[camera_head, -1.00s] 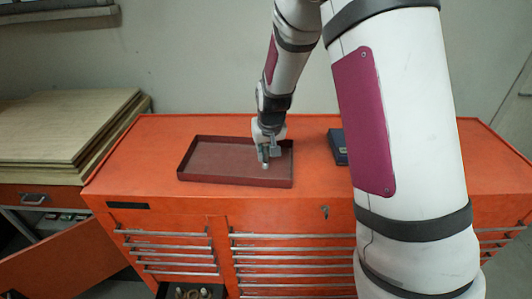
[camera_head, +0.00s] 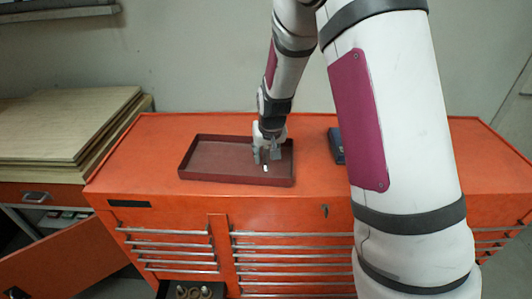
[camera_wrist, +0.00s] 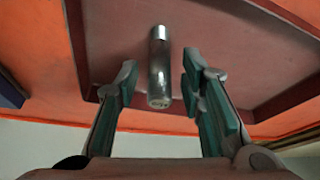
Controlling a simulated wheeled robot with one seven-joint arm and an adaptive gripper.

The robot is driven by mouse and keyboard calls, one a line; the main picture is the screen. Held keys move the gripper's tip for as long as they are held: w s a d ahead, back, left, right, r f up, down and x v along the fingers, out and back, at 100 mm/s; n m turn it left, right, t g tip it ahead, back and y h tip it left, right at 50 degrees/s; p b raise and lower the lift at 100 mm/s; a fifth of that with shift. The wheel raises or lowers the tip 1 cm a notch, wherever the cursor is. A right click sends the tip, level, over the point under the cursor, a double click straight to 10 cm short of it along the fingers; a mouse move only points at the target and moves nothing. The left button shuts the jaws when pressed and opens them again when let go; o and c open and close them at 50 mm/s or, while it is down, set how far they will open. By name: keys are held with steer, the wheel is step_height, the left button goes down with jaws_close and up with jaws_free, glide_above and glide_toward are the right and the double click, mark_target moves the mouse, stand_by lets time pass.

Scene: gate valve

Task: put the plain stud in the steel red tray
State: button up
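The plain stud (camera_wrist: 159,66) is a smooth grey metal cylinder. In the wrist view it lies between my open fingers and touches neither. In the head view the stud (camera_head: 265,168) is a small pale spot within the tray, just below my fingertips. The steel red tray (camera_head: 212,176) is a shallow, dark red rectangle on the orange cabinet; its floor also shows in the wrist view (camera_wrist: 215,55). My gripper (camera_head: 266,160) is over the right part of the tray. In the wrist view my gripper (camera_wrist: 158,85) has its green-padded fingers spread apart.
The orange tool cabinet (camera_head: 140,155) carries the tray. A dark blue box (camera_head: 336,147) stands right of the tray, partly hidden by my arm. Stacked boards (camera_head: 60,125) lie to the left. An open drawer (camera_head: 190,290) below holds round parts. The cabinet top left of the tray is clear.

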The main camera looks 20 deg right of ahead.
steer(key=s+a+r+n+y, duration=0.1)
steer(key=s+a+r, duration=0.1)
steer(key=s+r, duration=0.8)
steer(key=s+a+r, duration=0.2)
steer(key=s+r, duration=0.6)
steer(key=r, duration=0.4)
steer(key=s+a+r+n+t, duration=0.1)
steer(key=s, duration=1.2)
steer(key=shift+s+a+r, duration=0.2)
steer(key=shift+s+r, duration=0.1)
steer(key=shift+r, duration=0.1)
